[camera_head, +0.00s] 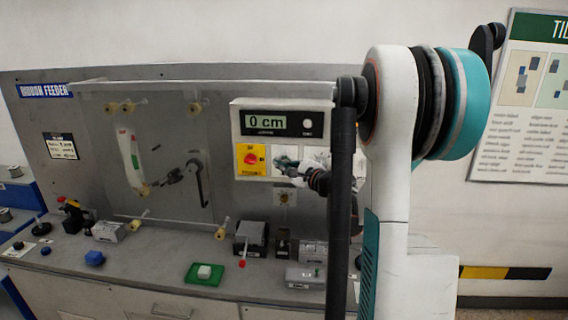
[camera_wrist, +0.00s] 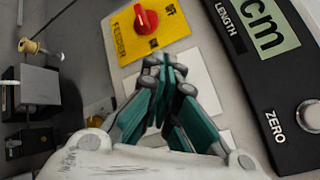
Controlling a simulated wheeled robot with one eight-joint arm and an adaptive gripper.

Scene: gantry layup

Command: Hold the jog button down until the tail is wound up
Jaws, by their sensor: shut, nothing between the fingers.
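The control box (camera_head: 283,120) hangs on the grey back panel. Its display (camera_head: 265,122) reads 0 cm, and in the wrist view the display (camera_wrist: 262,25) is cut off at the edge. My gripper (camera_head: 280,163) is shut and empty, with its tips in front of the white plates low on the box. In the wrist view my gripper (camera_wrist: 165,65) points at a white plate (camera_wrist: 190,72). The jog button cannot be made out; the fingers may cover it. I cannot tell whether the tips touch. No loose ribbon tail is clearly visible.
A red knob on a yellow plate (camera_head: 241,168) is left of my gripper. A ZERO button (camera_wrist: 309,116) is at right in the wrist view. A clear cover (camera_head: 95,150) with knobs stands left. A green pad with a white block (camera_head: 191,280) lies on the bench.

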